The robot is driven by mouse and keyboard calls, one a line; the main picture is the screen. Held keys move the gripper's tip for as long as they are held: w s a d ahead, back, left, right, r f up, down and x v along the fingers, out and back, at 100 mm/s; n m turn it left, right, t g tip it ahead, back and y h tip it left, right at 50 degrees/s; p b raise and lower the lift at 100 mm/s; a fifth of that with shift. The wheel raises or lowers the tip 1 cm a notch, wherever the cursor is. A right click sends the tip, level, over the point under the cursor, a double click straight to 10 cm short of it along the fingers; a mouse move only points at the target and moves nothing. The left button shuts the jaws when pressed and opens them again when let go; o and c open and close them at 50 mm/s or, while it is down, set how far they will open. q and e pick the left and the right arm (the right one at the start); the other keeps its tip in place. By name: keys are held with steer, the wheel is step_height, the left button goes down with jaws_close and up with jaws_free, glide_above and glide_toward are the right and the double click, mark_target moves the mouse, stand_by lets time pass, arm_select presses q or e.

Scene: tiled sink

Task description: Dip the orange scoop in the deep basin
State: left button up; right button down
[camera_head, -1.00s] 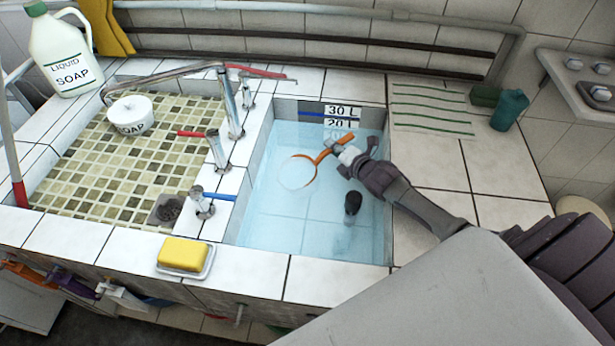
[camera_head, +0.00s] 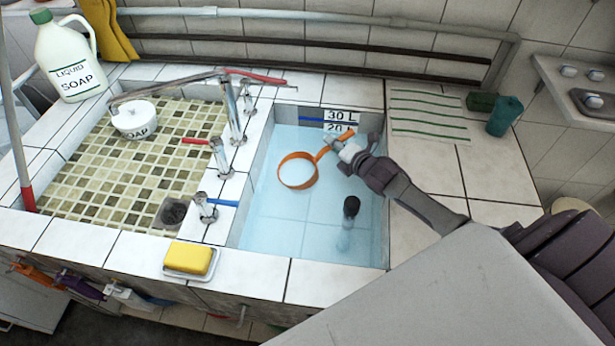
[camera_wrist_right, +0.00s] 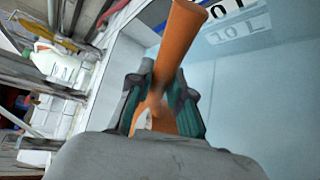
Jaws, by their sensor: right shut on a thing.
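The orange scoop (camera_head: 298,184) is a round ring with a straight handle, over the deep basin (camera_head: 258,215), which holds blue water. Its whole rim shows clear of the water now, though its exact height cannot be told. My right gripper (camera_head: 341,145) is shut on the scoop's handle near the basin's back right. In the right wrist view the orange handle (camera_wrist_right: 178,50) stands between the teal finger pads of the gripper (camera_wrist_right: 160,105). The scoop's bowl is hidden there. My left gripper is not in view.
Taps (camera_head: 232,110) line the divider on the left. A yellow sponge (camera_head: 188,258) lies on a dish at the front. A soap bowl (camera_head: 135,118) sits in the shallow sink.

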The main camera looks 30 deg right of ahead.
step_height(320, 180, up, 20)
steer(key=p, duration=1.7)
steer(key=shift+f, duration=0.1)
stand_by(1.2)
